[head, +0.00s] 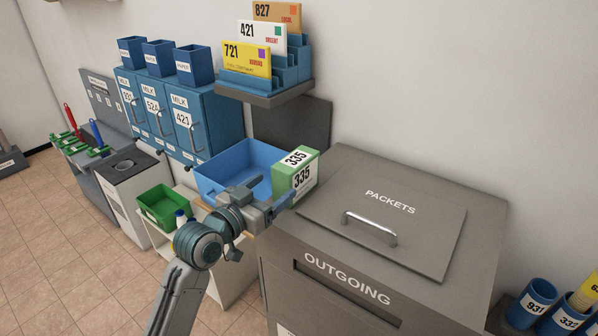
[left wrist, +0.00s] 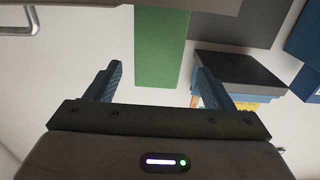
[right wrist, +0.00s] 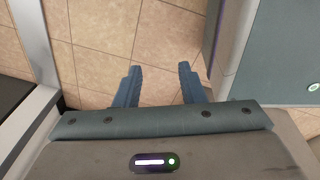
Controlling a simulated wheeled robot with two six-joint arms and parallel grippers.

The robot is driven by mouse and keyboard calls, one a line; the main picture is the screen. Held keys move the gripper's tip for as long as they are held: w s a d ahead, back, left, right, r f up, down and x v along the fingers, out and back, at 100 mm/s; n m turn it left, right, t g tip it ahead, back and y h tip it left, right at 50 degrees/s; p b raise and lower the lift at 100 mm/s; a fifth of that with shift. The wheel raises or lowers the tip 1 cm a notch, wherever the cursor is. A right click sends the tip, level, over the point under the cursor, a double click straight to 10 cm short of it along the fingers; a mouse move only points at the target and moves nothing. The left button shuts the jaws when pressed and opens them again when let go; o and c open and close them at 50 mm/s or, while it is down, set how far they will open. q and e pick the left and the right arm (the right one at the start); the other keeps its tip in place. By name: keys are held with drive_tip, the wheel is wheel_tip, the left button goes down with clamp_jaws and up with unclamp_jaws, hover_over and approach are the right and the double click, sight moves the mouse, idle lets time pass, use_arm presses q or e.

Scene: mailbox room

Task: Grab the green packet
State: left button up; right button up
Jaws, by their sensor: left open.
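The green packet (head: 290,183), with white 335 labels on its top and front, stands upright beside the blue bin, left of the grey outgoing box. My left gripper (head: 276,199) is at the packet's near side in the head view, its jaws open. In the left wrist view, the packet (left wrist: 161,46) shows as a green block ahead of and between the parted fingers (left wrist: 156,84). I cannot tell whether a finger touches it. My right gripper (right wrist: 158,70) is open and empty above the tiled floor, and is not in the head view.
The blue bin (head: 222,166) is just left of the packet. The grey outgoing box (head: 318,240) with a handled packets lid (head: 385,215) is close on the right. A wall shelf (head: 262,95) with numbered envelopes hangs above and behind.

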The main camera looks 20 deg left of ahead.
sight(280, 182)
use_arm(q)
drive_tip(key=x, duration=0.2)
drive_tip(key=shift+w+d+r+p, duration=0.1)
drive_tip(key=shift+w+d+p, duration=0.05)
drive_tip(key=shift+w+p, duration=0.15)
drive_tip(key=shift+w+d, duration=0.15)
drive_tip(key=shift+w, duration=0.25)
drive_tip(key=p+x, duration=0.2)
drive_tip(key=x, duration=0.1)
drive_tip(key=shift+w+d+f, duration=0.15)
drive_tip(key=shift+f, duration=0.2)
drive_tip(key=shift+w+d+f, duration=0.15)
drive_tip(key=shift+w+d, duration=0.1)
drive_tip(key=shift+w, duration=0.25)
use_arm(e)
drive_tip(key=r, duration=0.1)
drive_tip(key=s+r, duration=0.1)
drive_tip(key=r, duration=0.1)
drive_tip(key=shift+s+a+r, duration=0.1)
drive_tip(key=shift+s+a, duration=0.1)
drive_tip(key=shift+a, duration=0.1)
